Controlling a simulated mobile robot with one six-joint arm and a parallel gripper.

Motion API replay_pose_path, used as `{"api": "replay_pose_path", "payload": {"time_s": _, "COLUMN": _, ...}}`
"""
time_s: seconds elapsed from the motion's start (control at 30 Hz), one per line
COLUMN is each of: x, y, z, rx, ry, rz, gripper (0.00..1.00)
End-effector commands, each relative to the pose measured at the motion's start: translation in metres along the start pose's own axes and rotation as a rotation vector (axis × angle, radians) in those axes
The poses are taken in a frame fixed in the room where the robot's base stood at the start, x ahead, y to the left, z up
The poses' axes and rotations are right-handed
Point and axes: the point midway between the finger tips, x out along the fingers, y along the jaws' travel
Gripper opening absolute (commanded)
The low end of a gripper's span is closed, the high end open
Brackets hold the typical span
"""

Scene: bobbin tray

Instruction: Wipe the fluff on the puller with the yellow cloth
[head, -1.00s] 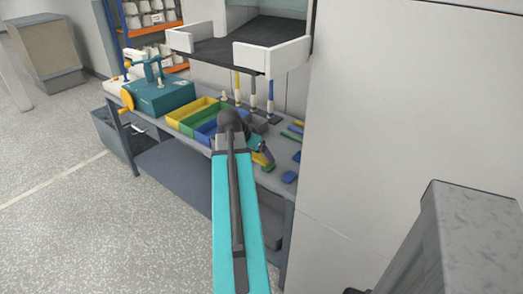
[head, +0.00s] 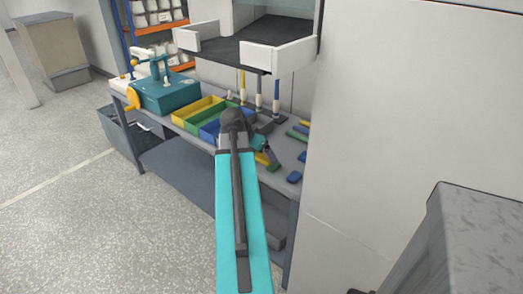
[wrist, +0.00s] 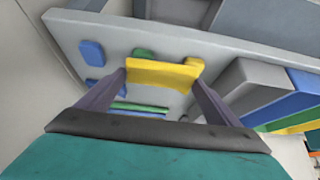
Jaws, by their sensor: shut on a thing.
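My gripper (wrist: 165,76) is shut on the yellow cloth (wrist: 166,73), which spans between its two fingers in the wrist view. The cloth looks like a small folded yellow pad. In the head view my gripper (head: 265,155) is over the right part of the grey bench, partly hidden behind my own arm, with a bit of yellow cloth (head: 262,159) showing. I cannot tell which thing is the puller, and I cannot make out any fluff.
The grey bench (head: 257,199) holds yellow (head: 198,109), green and blue bins left of my gripper. A teal machine (head: 168,97) with a yellow crank stands at its far left. Blue and green pieces lie at the right. A white-walled shelf (head: 275,55) overhangs the back.

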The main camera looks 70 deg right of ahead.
Motion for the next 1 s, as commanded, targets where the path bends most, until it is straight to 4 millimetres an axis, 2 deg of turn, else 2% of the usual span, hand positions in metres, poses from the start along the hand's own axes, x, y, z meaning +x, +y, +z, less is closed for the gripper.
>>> {"api": "replay_pose_path", "payload": {"time_s": 0.17, "x": -0.008, "y": -0.025, "z": 0.019, "rx": -0.063, "ry": -0.001, "rz": -0.042, "gripper": 0.68}}
{"api": "replay_pose_path", "payload": {"time_s": 0.37, "x": -0.026, "y": -0.073, "z": 0.059, "rx": -0.192, "ry": 0.000, "rz": -0.123, "gripper": 0.68}}
{"api": "replay_pose_path", "payload": {"time_s": 0.7, "x": -0.069, "y": -0.153, "z": 0.147, "rx": -0.444, "ry": 0.000, "rz": -0.285, "gripper": 0.68}}
{"api": "replay_pose_path", "payload": {"time_s": 1.0, "x": -0.114, "y": -0.208, "z": 0.234, "rx": -0.666, "ry": 0.000, "rz": -0.428, "gripper": 0.68}}
